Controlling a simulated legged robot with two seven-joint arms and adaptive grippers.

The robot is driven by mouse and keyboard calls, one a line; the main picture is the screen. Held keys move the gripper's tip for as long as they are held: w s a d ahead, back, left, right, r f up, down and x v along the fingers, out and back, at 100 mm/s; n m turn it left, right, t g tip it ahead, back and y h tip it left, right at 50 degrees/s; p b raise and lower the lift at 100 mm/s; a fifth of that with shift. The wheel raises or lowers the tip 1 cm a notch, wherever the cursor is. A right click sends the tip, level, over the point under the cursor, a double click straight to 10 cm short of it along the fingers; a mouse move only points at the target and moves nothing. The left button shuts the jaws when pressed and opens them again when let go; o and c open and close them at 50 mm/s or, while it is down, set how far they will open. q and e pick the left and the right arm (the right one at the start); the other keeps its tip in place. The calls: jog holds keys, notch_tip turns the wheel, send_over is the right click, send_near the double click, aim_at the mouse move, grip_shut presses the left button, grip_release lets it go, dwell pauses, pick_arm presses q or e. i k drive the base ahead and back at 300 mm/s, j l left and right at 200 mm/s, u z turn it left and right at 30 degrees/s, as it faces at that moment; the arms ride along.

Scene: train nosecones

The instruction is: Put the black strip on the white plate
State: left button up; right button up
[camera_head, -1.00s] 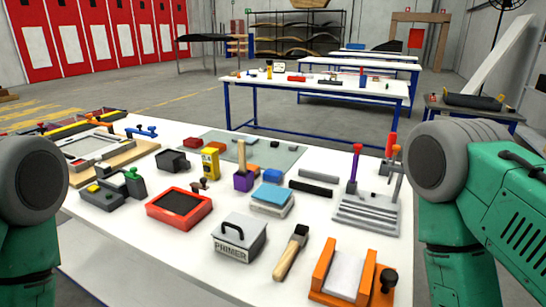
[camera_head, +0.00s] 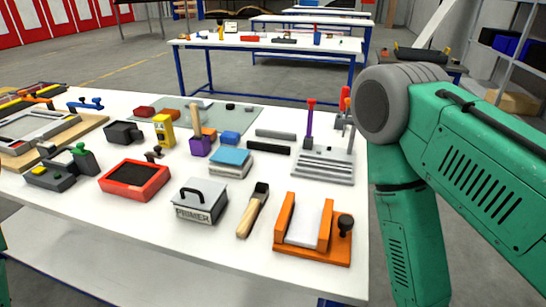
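A black strip (camera_head: 268,149) lies flat on the white table, right of a blue block and left of a grey slotted rack. A dark grey strip (camera_head: 275,133) lies just behind it. A white plate (camera_head: 304,226) sits between the raised orange sides of an orange holder (camera_head: 284,222) at the table's front right. My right arm fills the right side of the view, but its gripper is not visible. Only a sliver of my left arm shows at the left edge, and its gripper is out of view.
A grey slotted rack (camera_head: 323,168) with upright tools stands at the table's right edge. A brush (camera_head: 252,210) and a primer box (camera_head: 201,203) lie left of the orange holder. A blue-topped stack (camera_head: 231,162) stands left of the black strip. Bare tabletop lies between strip and holder.

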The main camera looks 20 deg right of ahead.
aim_at(304, 224)
jog(key=k+l, duration=0.15)
jog(key=l, duration=0.25)
jog(key=k+l+u, duration=0.1)
jog(key=l, duration=0.35)
jog(key=k+l, duration=0.2)
jog(key=l, duration=0.2)
jog(key=u, duration=0.05)
